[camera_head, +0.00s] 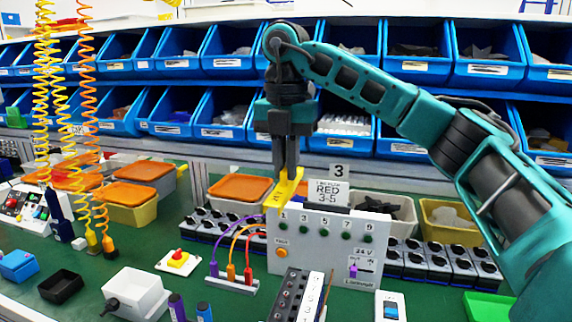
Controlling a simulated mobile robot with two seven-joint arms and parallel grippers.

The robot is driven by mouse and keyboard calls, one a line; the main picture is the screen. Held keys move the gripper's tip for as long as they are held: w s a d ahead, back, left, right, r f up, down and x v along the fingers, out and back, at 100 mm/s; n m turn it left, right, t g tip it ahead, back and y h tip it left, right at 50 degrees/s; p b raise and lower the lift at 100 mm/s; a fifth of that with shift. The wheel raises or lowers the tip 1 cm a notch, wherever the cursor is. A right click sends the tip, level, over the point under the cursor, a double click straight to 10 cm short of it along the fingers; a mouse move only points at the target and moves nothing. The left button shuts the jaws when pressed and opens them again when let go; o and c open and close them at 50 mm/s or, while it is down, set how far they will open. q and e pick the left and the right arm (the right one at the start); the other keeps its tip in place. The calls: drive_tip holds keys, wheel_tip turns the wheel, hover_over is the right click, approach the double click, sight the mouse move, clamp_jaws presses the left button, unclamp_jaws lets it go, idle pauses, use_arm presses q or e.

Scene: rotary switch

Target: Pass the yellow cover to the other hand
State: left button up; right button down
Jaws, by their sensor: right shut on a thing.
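My right gripper (287,172) points down from the arm that comes in from the right. It is shut on the yellow cover (284,192), a small bright yellow piece with dark marks. The cover is at the upper left of the white panel (325,252), in front of it in the picture; I cannot tell whether they touch. The gripper's fingers hide part of the cover. My left gripper is not in view.
The panel has a sign (328,192) reading RED 3-5. Rows of black switches (450,262) stand behind it. A white box (137,292) and a black tray (61,287) sit at the front left. Coiled hoses (88,100) hang at the left. Blue bins (225,120) line the back.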

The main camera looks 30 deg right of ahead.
drive_tip(key=shift+r, duration=0.35)
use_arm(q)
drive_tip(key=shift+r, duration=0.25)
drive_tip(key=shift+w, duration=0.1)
